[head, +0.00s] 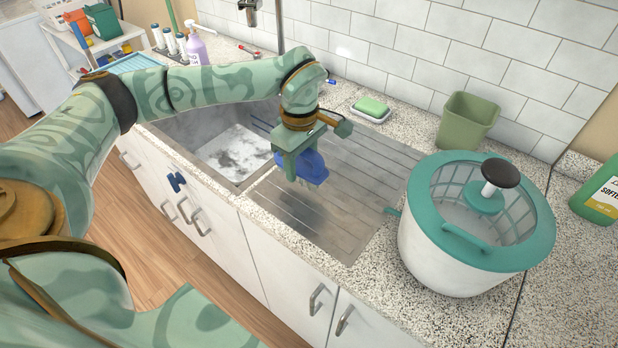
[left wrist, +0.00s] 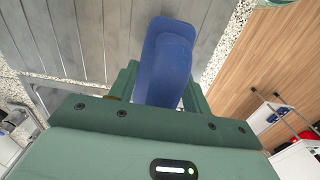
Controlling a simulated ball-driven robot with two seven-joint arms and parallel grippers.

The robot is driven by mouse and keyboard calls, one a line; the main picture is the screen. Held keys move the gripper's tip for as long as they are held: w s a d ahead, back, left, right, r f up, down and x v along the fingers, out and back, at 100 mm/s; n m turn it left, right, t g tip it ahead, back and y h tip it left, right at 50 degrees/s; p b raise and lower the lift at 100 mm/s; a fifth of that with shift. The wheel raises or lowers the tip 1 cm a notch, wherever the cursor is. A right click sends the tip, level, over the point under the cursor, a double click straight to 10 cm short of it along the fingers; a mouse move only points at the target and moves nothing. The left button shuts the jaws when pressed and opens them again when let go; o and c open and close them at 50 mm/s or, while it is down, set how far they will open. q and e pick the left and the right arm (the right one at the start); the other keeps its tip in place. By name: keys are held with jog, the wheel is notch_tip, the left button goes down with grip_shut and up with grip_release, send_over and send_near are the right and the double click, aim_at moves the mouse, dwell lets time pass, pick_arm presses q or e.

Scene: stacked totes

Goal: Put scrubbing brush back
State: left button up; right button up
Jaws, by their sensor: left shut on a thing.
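My left gripper (head: 298,178) hangs over the left part of the ribbed metal drainboard (head: 345,185), beside the sink basin. It is shut on a blue object (head: 315,168), taken to be the scrubbing brush, held above the board with a dark shadow below. In the left wrist view the blue brush (left wrist: 168,62) sits between the fingers of my left gripper (left wrist: 160,90). Its bristles cannot be made out. My right gripper is not in view.
The sink (head: 225,150) lies left of the drainboard. A green soap on a white dish (head: 371,112), a green bin (head: 467,122) and a large white and teal salad-spinner-like tub (head: 450,255) stand to the right. A purple pump bottle (head: 197,48) stands behind the sink.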

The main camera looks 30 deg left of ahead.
pick_arm(q)
jog(key=shift+w+d+f, duration=0.3)
jog(key=shift+d+f, duration=0.05)
jog(key=shift+f, duration=0.15)
jog(key=shift+w+d+f+b, duration=0.1)
jog(key=shift+f+b, duration=0.25)
jog(key=shift+f, duration=0.55)
jog(key=shift+w+d+f+b, duration=0.1)
jog(key=shift+f+b, duration=0.2)
jog(key=shift+f, duration=0.6)
jog(key=shift+f, duration=0.1)
jog(key=o, duration=1.3)
notch_tip(320, 180, up, 12)
jog(key=p, duration=0.3)
